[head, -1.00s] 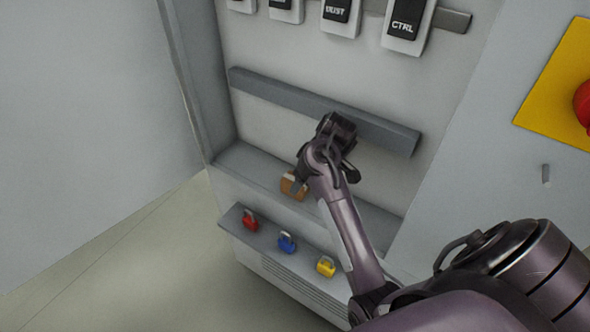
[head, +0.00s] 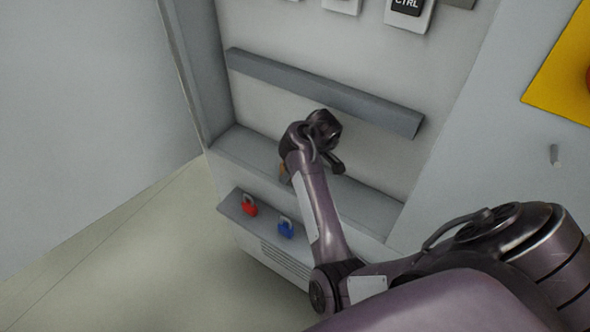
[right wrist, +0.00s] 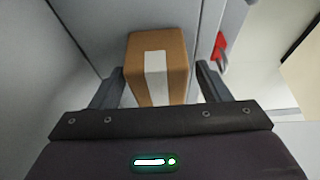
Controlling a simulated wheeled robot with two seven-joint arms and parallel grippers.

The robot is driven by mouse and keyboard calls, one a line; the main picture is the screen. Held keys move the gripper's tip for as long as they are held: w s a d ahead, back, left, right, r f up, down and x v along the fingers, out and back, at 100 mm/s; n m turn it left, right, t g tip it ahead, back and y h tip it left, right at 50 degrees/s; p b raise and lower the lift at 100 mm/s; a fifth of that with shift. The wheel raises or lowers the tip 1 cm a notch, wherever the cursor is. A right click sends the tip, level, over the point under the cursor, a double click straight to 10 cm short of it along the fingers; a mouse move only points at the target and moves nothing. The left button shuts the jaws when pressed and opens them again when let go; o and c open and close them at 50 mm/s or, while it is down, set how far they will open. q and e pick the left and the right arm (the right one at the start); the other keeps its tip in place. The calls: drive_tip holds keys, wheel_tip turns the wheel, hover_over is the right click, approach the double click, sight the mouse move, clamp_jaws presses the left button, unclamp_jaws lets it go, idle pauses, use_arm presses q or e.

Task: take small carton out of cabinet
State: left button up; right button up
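The small carton (right wrist: 175,45) is a brown box with a white strip. In the right wrist view it sits between the two fingers of my right gripper (right wrist: 160,68), with a narrow gap showing on either side. The fingers are apart and look open around the carton. In the head view only a brown sliver of the carton (head: 284,174) shows at the cabinet's lower ledge (head: 236,148); my right arm hides the rest and the fingertips. My left gripper is not in view.
A lower shelf with a red padlock (head: 250,207) and a blue padlock (head: 286,228) juts out below the ledge. A grey rail (head: 320,92) crosses the back panel above. The cabinet's side wall (head: 195,75) stands at left. Open floor lies at lower left.

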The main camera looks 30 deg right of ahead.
drive_tip(key=c, duration=1)
drive_tip(key=shift+r, duration=0.1)
